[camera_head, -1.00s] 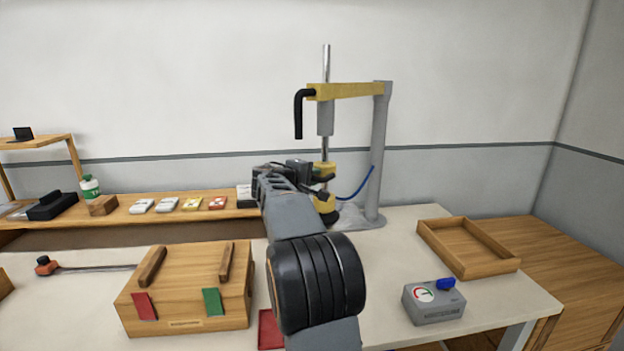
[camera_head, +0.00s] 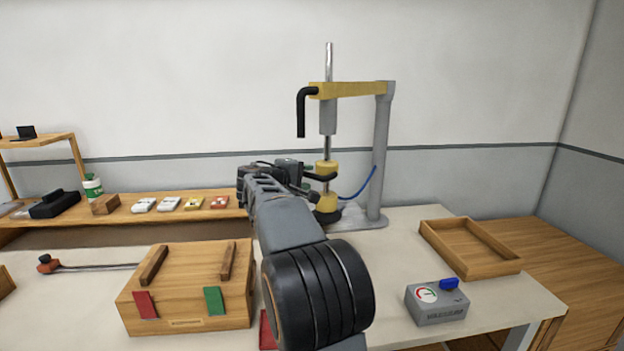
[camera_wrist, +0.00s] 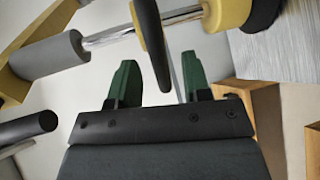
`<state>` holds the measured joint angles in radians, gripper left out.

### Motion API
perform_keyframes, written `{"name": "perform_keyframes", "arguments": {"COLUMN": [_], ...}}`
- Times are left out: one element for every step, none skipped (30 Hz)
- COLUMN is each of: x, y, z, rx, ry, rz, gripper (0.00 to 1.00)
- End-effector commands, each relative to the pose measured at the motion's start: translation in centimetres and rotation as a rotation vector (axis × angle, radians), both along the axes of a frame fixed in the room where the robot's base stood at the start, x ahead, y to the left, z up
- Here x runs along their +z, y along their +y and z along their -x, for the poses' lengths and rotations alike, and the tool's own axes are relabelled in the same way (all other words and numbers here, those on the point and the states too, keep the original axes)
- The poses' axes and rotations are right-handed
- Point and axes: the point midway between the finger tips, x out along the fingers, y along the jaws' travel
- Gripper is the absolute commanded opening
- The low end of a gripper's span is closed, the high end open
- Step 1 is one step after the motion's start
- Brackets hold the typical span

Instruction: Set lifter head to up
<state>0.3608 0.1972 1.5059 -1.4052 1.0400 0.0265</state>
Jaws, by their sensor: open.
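The lifter stands at the back of the table, with a grey post, a yellow top arm (camera_head: 348,90) and an upright metal rod (camera_head: 327,146). A black handle (camera_wrist: 150,40) sticks out from the head. My gripper (camera_wrist: 158,72) is open, its green fingertips on either side of the handle's end with gaps visible. In the head view my arm partly hides the gripper.
A black bent crank (camera_head: 304,112) hangs from the top arm. A blue hose runs beside the post. A wooden tray (camera_head: 470,250) and a grey gauge box (camera_head: 436,302) are at the right. A wooden box (camera_head: 185,290) is at the left front.

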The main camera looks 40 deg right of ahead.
Motion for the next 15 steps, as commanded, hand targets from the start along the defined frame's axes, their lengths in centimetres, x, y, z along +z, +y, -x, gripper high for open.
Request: {"name": "perform_keyframes", "arguments": {"x": [0.1,0.3,0.4,0.5,0.7,0.9,1.0,1.1,1.2,1.3,1.4,1.5,1.5,1.6,1.7], "y": [1.2,1.8,2.6,3.2,3.7,4.5,5.0,5.4,6.0,6.4,6.8,7.3,7.6,7.8,8.1], "z": [0.1,0.2,0.3,0.4,0.5,0.6,0.7,0.8,0.9,1.0,1.0,1.0,1.1,1.1,1.2], "rx": [0.004,0.005,0.004,0.005,0.004,0.004,0.004,0.004,0.004,0.003,0.003,0.003,0.002,0.002,0.002], "ry": [-0.002,-0.002,-0.002,-0.002,-0.002,-0.003,-0.002,-0.002,-0.003,-0.003,-0.002,-0.002,0.0,0.0,0.0], "rz": [0.001,0.001,0.0,0.0,0.0,0.0,0.001,0.001,0.001,0.001,0.0,0.0,0.0,0.0,0.0], "gripper": [0.44,0.44,0.44,0.44,0.44,0.44,0.44,0.44,0.44,0.44,0.44,0.44,0.44,0.44,0.44]}}
